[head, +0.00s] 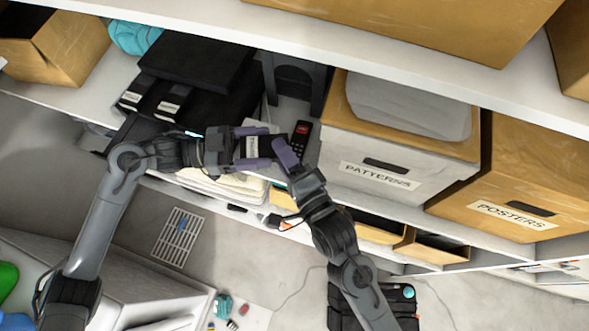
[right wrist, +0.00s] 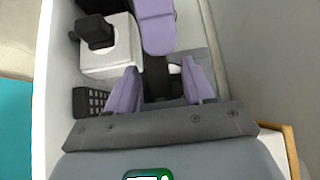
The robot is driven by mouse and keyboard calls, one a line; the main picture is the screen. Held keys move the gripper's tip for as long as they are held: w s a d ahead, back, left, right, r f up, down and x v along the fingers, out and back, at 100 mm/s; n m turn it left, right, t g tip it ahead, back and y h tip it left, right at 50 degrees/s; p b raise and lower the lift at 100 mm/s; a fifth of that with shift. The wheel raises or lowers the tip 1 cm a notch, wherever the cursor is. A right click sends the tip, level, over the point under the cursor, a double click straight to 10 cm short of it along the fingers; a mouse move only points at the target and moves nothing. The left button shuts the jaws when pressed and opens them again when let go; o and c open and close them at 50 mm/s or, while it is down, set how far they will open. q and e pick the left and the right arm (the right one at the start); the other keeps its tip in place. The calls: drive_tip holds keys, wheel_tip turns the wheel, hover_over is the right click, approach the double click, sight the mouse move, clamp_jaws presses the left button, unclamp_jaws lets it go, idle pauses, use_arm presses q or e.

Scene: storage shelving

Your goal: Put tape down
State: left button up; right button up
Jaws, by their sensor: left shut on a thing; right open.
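My left gripper (head: 262,147) is shut on a small dark thing with a pale label (head: 252,147), which I take for the tape, at the front of the shelf. The fingers hide part of it, so its shape is unclear. My right gripper (head: 287,154) is open, close to the right of the left fingertips. In the right wrist view, my right gripper's purple fingers (right wrist: 161,85) are spread, with a dark thing (right wrist: 157,78) behind the gap. I cannot tell whether they touch it. A purple finger of my left gripper (right wrist: 155,25) shows just beyond.
The PATTERNS box (head: 375,165) is close on the right. Black boxes (head: 170,100) are on the left. An upper shelf edge (head: 330,70) hangs overhead.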

sight(270, 137)
drive_tip(key=shift+x, duration=1.7)
drive_tip(key=c, duration=0.9)
use_arm(q)
drive_tip(key=shift+r, duration=0.1)
use_arm(e)
drive_tip(key=shift+f, duration=0.15)
clamp_jaws()
